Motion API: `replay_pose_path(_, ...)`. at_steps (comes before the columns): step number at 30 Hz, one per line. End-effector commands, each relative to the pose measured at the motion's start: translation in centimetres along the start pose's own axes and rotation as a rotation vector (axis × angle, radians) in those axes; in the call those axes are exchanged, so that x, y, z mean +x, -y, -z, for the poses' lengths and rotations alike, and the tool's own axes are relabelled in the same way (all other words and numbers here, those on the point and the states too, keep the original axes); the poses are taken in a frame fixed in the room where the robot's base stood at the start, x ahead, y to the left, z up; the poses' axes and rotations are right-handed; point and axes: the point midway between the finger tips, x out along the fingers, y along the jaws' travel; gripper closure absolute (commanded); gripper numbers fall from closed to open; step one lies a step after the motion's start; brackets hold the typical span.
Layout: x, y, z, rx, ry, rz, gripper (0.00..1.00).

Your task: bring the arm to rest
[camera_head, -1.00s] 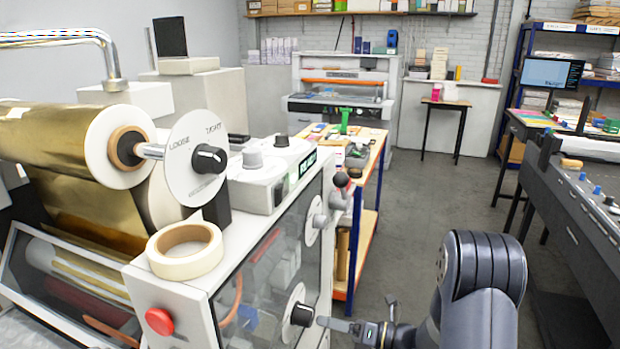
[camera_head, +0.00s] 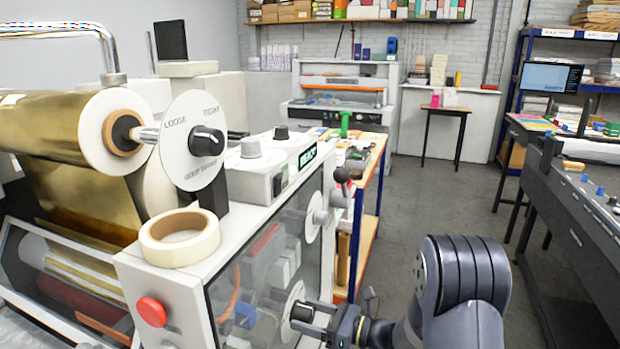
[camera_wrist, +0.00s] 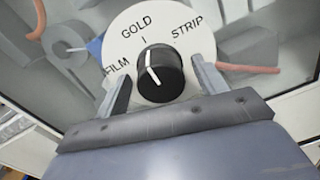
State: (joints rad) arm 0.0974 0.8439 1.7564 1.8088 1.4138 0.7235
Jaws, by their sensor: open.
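My gripper (camera_head: 314,319) is open at the lower front of the white foil machine (camera_head: 255,215). In the wrist view its two fingers (camera_wrist: 163,88) stand on either side of a black knob (camera_wrist: 160,72), with gaps visible beside it. The knob sits on a white dial (camera_wrist: 188,50) marked FILM, GOLD and STRIP, and its white line points up, roughly at GOLD. In the head view the knob (camera_head: 302,312) is partly hidden by my fingers. My arm (camera_head: 460,285) reaches in from the lower right.
A red button (camera_head: 151,311) and a tape roll (camera_head: 180,238) are on the machine's left. Small round handles (camera_head: 342,175) stick out from its right side. A workbench (camera_head: 372,165) stands behind. Grey floor (camera_head: 430,200) is clear between it and the long dark machine (camera_head: 590,215) at right.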

Motion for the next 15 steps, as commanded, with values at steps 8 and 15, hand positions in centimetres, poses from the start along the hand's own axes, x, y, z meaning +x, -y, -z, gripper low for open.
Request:
replay_pose_path(8, 0.0, 0.0, 0.3, -0.259, 0.01, 0.002, 0.32)
replay_pose_path(15, -1.9, 0.1, 0.1, -0.4, 0.014, 0.008, 0.32)
